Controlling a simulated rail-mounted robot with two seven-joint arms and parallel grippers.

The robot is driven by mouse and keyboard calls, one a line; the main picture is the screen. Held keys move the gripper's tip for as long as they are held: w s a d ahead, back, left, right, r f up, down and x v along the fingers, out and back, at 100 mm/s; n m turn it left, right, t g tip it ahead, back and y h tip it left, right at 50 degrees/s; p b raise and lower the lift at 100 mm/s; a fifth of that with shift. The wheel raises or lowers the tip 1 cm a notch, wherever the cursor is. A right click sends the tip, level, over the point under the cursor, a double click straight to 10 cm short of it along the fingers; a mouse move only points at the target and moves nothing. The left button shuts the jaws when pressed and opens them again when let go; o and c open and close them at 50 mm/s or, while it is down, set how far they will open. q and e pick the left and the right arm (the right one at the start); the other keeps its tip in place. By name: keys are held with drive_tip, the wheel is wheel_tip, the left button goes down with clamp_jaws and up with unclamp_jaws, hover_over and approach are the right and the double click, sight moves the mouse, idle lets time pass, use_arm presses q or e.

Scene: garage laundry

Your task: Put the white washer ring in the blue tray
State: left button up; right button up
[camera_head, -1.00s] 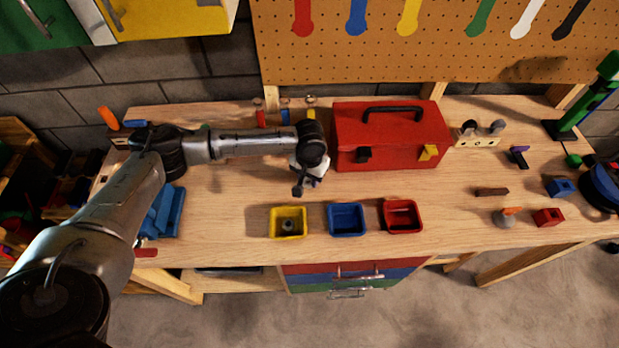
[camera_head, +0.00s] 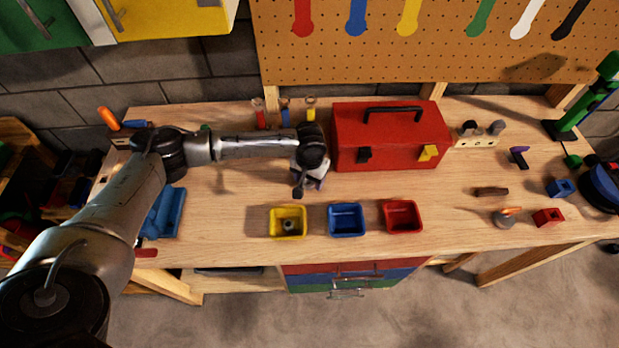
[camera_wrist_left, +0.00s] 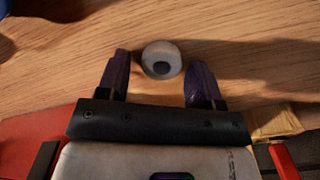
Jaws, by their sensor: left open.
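The white washer ring (camera_wrist_left: 162,60) lies on the wooden bench in the left wrist view, a round piece with a dark hole. My left gripper (camera_wrist_left: 160,72) is open, with one dark finger on each side of the ring and gaps visible between fingers and ring. In the head view the left gripper (camera_head: 308,182) points down just left of the toolbox and hides the ring. The blue tray (camera_head: 347,220) stands empty near the bench's front edge, right of and in front of the gripper. My right gripper is not in view.
A yellow tray (camera_head: 288,222) holding a small grey piece and an empty red tray (camera_head: 402,216) flank the blue one. A red toolbox (camera_head: 390,140) stands close right of the gripper. The bench between gripper and trays is clear.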

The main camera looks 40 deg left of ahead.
use_arm(q)
wheel_tip(320, 180, up, 11)
drive_tip(key=p, duration=0.2)
drive_tip(key=shift+r, duration=0.6)
drive_tip(key=shift+c, duration=0.5)
